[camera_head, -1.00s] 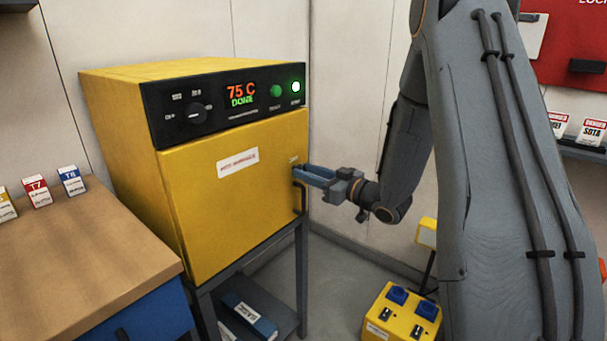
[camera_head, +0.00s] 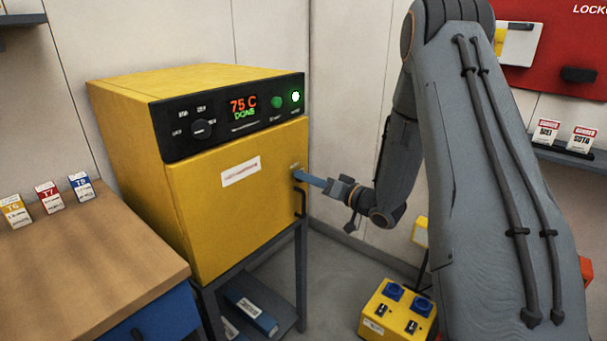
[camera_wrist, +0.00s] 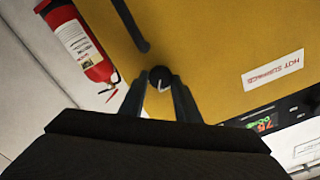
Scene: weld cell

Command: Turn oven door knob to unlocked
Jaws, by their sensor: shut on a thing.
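The yellow oven (camera_head: 205,190) stands on a dark metal stand, its door shut. Its panel display (camera_head: 243,108) reads 75 C DONE beside a lit green lamp. The door knob (camera_wrist: 160,77) is a round black knob with a pale pointer line, on the yellow door near the handle. My gripper (camera_wrist: 163,88) has its two fingers shut on the knob, one on each side. In the head view my gripper (camera_head: 302,176) reaches the door's right edge from the right and hides the knob. The black door handle (camera_head: 301,201) is just below it.
A wooden bench (camera_head: 85,255) with small labelled boxes is at the left. A yellow box with blue sockets (camera_head: 398,308) stands low at front right. A red fire extinguisher (camera_wrist: 80,42) shows in the wrist view, left of the oven.

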